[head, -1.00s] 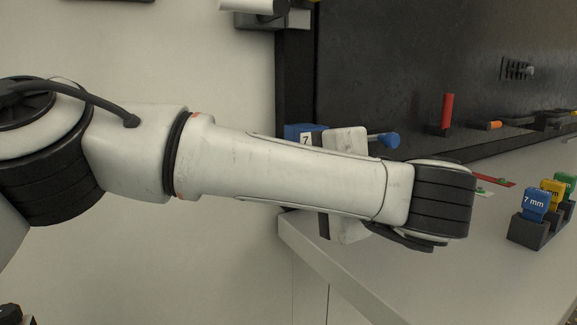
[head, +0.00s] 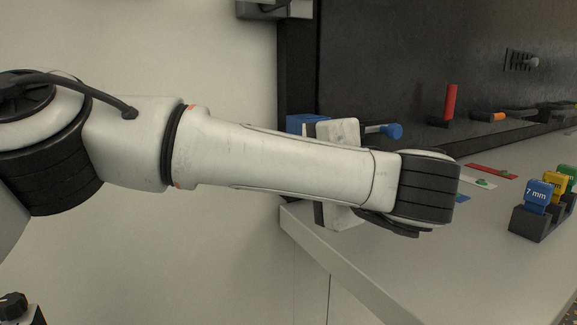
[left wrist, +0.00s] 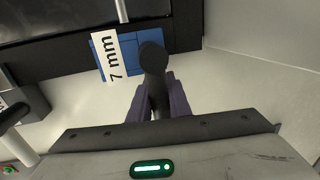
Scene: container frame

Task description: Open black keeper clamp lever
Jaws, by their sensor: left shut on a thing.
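In the left wrist view, my left gripper (left wrist: 154,103) is shut on a black lever with a rounded end (left wrist: 153,60), which stands between its two dark fingers. I take this as the keeper clamp lever. Its rounded end lies in front of a blue block (left wrist: 178,40) with a white "7 mm" label (left wrist: 112,58). In the head view the blue block (head: 302,123) shows partly behind my left arm, which hides the fingers and the lever. My right gripper is not in view.
In the head view, a dark panel (head: 420,60) stands behind the light worktop (head: 400,270). A red upright handle (head: 450,102) and a blue-knobbed rod (head: 390,131) are near it. A black holder (head: 528,223) with coloured tags, one marked "7 mm", stands at the right.

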